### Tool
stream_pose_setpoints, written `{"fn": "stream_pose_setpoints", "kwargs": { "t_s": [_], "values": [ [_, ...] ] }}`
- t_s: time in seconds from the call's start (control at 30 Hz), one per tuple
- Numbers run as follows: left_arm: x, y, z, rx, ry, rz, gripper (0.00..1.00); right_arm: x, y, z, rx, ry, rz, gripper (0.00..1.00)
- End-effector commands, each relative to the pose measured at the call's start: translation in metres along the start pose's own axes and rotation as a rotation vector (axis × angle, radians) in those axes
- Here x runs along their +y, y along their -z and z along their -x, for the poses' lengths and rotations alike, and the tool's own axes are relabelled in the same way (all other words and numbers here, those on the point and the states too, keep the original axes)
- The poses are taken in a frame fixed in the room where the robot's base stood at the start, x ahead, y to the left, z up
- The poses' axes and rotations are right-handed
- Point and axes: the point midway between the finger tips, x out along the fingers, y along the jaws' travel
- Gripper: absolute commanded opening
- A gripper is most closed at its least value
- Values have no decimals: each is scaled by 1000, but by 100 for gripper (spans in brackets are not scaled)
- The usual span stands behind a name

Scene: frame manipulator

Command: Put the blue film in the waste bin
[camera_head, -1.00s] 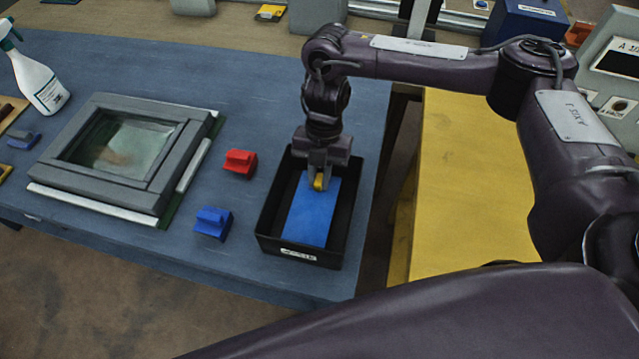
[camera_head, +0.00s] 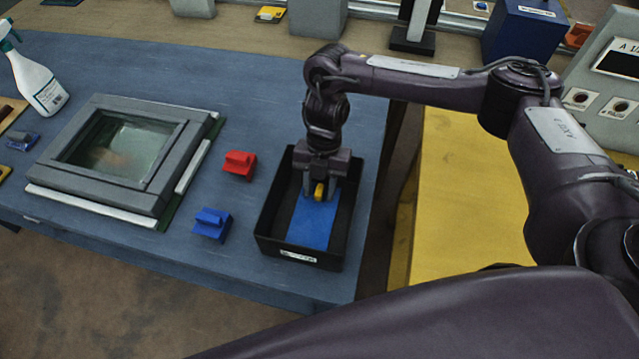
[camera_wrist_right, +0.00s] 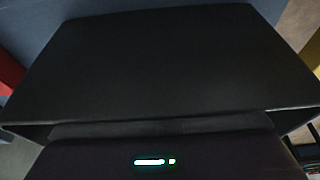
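The blue film (camera_head: 313,226) lies in the black waste bin (camera_head: 347,232) on the blue table, its upper part hidden behind my right gripper (camera_head: 320,189). A small yellow tab (camera_head: 319,193) shows between the fingers. My right gripper reaches down into the bin over the film. Its fingers look spread, with the tab between them. The right wrist view shows a dark wall of the bin (camera_wrist_right: 160,70); the film and fingertips do not show there. My left gripper is not in view.
A red block (camera_head: 239,164) and a blue block (camera_head: 212,224) sit just left of the bin. A yellow surface (camera_head: 470,190) is to the right.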

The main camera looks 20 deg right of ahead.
Motion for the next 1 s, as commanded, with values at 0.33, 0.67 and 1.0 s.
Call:
{"fn": "stream_pose_setpoints", "kwargs": {
  "t_s": [0.33,0.67,1.0],
  "values": [
    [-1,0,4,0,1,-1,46,1,0,39,-7,-3,2,37],
    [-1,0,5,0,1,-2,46,0,0,101,-6,-1,1,37],
    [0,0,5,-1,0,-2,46,0,1,123,0,0,0,37]
  ]
}}
